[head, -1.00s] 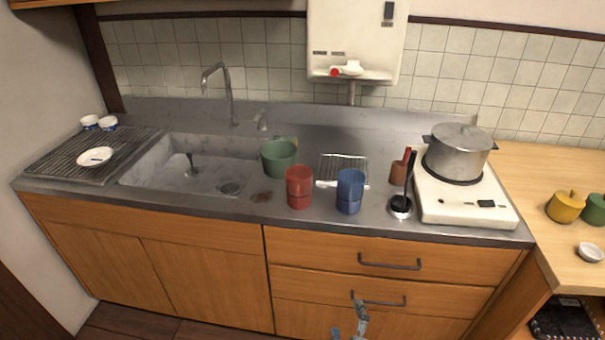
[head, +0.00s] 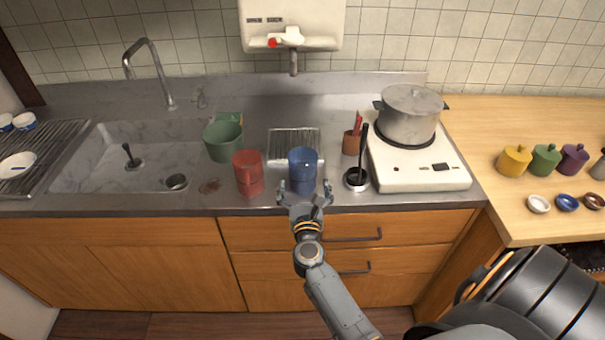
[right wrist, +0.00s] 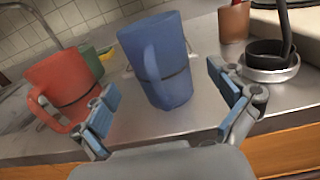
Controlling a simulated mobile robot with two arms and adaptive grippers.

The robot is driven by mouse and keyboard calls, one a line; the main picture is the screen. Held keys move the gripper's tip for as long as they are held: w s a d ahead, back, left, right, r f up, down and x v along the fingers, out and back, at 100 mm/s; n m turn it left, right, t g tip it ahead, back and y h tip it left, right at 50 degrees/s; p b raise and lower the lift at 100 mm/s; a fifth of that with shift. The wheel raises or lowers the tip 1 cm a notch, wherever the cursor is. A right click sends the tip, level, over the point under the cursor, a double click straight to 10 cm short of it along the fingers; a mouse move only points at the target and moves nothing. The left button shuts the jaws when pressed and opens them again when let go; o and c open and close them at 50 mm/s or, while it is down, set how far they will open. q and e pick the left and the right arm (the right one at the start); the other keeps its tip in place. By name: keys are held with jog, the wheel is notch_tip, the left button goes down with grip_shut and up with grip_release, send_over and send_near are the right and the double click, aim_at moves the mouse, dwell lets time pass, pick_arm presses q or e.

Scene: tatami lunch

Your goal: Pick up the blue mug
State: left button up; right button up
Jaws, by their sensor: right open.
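The blue mug (head: 303,170) stands upright near the front edge of the steel counter (head: 420,200). In the right wrist view the blue mug (right wrist: 160,62) is ahead, with its handle toward the camera. My right gripper (head: 304,192) is open and empty at the front of the mug, its fingers spread to either side. In the right wrist view the fingertips of my right gripper (right wrist: 166,92) frame the lower part of the mug; whether they touch it cannot be told. My left gripper is not in view.
A red mug (head: 248,173) stands close left of the blue one, and a black ladle in a holder (head: 356,178) stands to the right. The stove (head: 430,172) is further right.

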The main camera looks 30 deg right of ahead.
aim_at(303, 160)
jog(key=shift+w+d+r, duration=0.2)
jog(key=shift+w, duration=0.1)
jog(key=p+x, duration=0.1)
jog(key=x, duration=0.2)
jog(key=shift+w+d+r, duration=0.15)
jog(key=shift+w, duration=0.1)
jog(key=shift+w+d, duration=0.3)
jog(key=shift+w, duration=0.15)
jog(key=shift+a, duration=0.1)
jog(key=shift+s, duration=0.1)
jog(key=shift+c, duration=1.3)
jog(key=c, duration=1)
